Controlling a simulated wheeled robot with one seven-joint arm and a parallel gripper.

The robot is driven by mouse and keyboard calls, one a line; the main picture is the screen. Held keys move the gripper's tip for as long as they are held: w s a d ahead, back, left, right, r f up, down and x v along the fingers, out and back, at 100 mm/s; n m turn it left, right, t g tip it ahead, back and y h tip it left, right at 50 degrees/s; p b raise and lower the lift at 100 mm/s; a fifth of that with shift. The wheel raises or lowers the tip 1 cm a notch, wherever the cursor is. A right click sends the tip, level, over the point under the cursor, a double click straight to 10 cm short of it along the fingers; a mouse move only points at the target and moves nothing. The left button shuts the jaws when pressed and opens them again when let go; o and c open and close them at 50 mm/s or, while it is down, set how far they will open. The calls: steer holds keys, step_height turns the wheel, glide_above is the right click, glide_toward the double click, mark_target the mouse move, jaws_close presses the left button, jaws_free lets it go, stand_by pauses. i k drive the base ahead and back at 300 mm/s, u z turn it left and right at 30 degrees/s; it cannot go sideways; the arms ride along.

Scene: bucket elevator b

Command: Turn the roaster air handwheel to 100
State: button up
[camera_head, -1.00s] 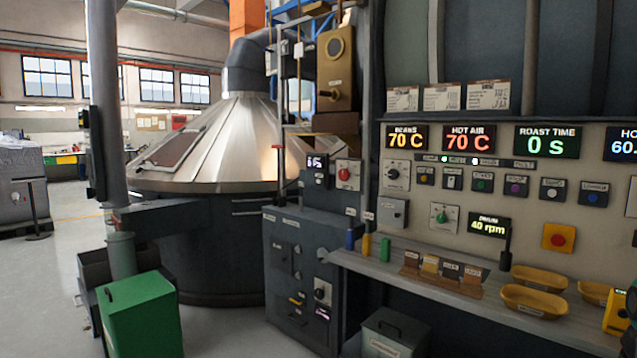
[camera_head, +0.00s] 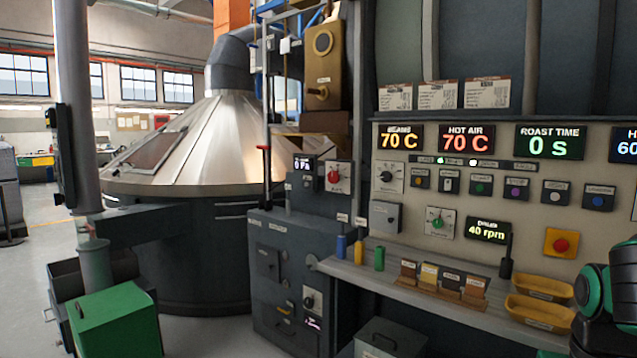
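No part is clearly readable as the roaster air handwheel. A red round knob (camera_head: 334,176) sits on a pale plate at the middle of the picture, beside a small lit display (camera_head: 304,163) whose text is too small to read surely. A black dial (camera_head: 387,176) on a pale plate is on the panel to its right. A green knob (camera_head: 437,223) is lower on the panel. Part of my arm, black with teal rings, shows at the right edge. My gripper is not in view.
The control panel (camera_head: 480,150) has lit displays and several buttons. A shelf below it holds yellow trays (camera_head: 540,282) and small bottles. A large metal cone-topped roaster (camera_head: 215,140) stands at the left, with a green box (camera_head: 115,320) in front. Floor is free at the far left.

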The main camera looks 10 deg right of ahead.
mark_target(333, 177)
steer(key=z, duration=0.05)
steer(key=i, duration=1.3)
steer(key=u, duration=0.45)
steer(key=k, duration=1.2)
steer(key=u, duration=1.05)
steer(key=i, duration=3.3)
steer(key=z, duration=1.25)
steer(key=i, duration=0.9)
steer(key=z, duration=0.65)
